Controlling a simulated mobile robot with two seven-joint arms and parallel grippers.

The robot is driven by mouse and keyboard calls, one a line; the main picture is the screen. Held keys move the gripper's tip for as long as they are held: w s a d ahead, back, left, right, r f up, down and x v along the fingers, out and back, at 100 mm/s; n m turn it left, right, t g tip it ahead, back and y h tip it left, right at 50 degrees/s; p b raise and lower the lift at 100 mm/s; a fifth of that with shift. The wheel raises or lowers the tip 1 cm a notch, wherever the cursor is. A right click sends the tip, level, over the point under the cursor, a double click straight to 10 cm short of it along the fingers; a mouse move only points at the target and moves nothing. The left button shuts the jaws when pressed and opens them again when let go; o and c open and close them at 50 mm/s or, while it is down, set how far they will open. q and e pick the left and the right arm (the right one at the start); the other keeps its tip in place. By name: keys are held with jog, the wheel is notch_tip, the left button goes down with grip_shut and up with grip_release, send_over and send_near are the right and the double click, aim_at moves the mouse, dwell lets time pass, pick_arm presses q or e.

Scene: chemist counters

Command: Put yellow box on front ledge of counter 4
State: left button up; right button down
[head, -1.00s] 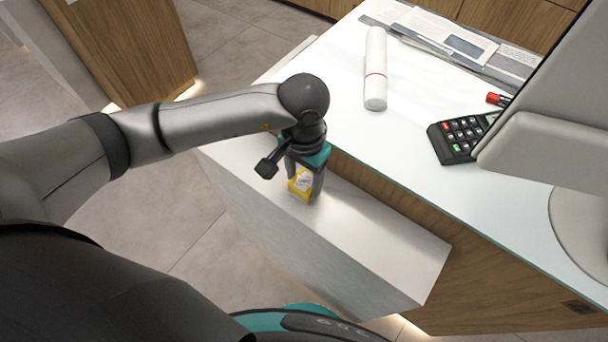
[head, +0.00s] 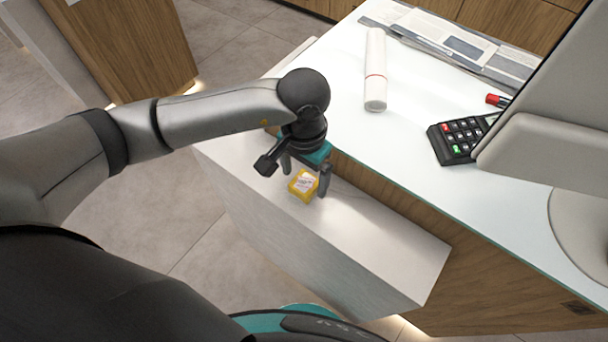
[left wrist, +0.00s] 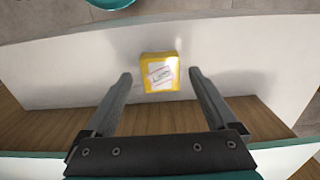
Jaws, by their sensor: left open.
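The yellow box (head: 303,185), with a white label on top, rests on the white front ledge (head: 372,240) of the counter. In the left wrist view the yellow box (left wrist: 160,73) sits on the ledge (left wrist: 65,65), just beyond and between the fingertips, with a gap on each side. My left gripper (head: 305,178) is open above the ledge, its fingers on either side of the box and apart from it. The left gripper's two fingers also show in the left wrist view (left wrist: 160,75). My right gripper is not in view.
The glass counter top (head: 400,150) stands above and behind the ledge. On it are a white cylinder (head: 375,70), a calculator (head: 458,138), papers (head: 450,40), a red-capped item (head: 497,99) and a grey monitor (head: 545,130). The ledge right of the box is clear.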

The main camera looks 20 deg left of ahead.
aim_at(304, 184)
pick_arm(q)
notch_tip(304, 184, up, 11)
dwell(0.3)
dwell(0.4)
